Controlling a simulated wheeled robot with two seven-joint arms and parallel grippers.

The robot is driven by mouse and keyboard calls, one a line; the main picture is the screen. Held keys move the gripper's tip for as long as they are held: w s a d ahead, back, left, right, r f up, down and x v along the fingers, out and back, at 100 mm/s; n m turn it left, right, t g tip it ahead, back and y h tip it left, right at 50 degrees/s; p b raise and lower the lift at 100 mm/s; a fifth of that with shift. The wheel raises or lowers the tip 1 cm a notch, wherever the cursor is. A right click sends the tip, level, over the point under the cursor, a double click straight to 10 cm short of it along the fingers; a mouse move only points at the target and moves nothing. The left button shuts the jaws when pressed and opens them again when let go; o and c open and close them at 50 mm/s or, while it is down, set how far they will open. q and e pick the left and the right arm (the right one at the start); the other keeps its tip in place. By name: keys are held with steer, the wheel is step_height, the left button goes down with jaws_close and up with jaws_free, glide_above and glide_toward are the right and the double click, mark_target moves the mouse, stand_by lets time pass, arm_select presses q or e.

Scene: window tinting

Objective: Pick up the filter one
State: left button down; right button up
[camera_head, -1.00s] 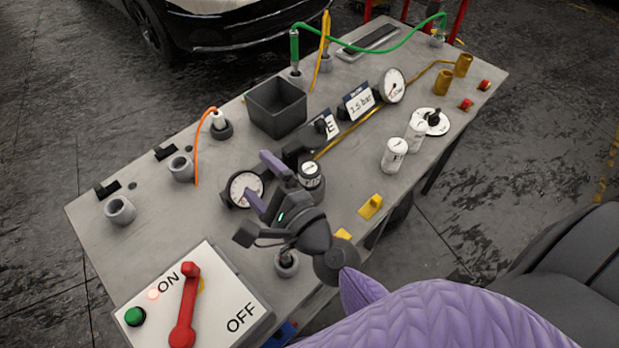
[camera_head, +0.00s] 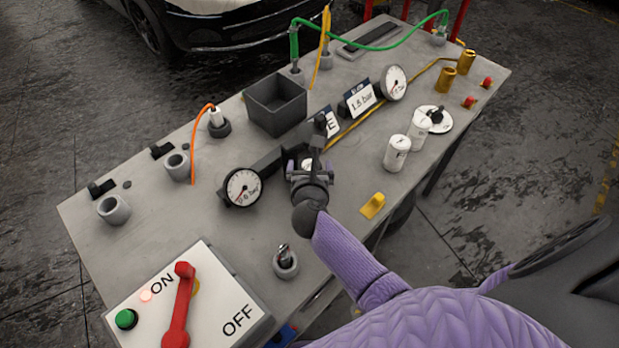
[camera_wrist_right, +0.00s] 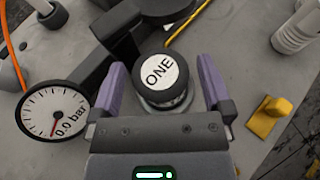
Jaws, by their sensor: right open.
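The filter one (camera_wrist_right: 161,75) is a round piece with a black rim and a white top marked "ONE". In the right wrist view it sits in its mount between the two purple fingers of my right gripper (camera_wrist_right: 162,95). The gripper is open, with one finger on each side and small gaps to the filter. In the head view my right gripper (camera_head: 311,170) is over the filter and mostly hides it. My left gripper does not show.
A 0.0 bar gauge (camera_head: 242,187) stands just left of the gripper. White cylinders (camera_head: 396,153) and a yellow piece (camera_head: 372,206) lie to the right. A dark square bin (camera_head: 277,105) is behind. The ON/OFF panel (camera_head: 215,285) is at the front left.

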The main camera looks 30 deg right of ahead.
steer(key=c, duration=1.2)
steer(key=shift+r, duration=0.15)
step_height(320, 180, up, 28)
steer(key=p, duration=1.1)
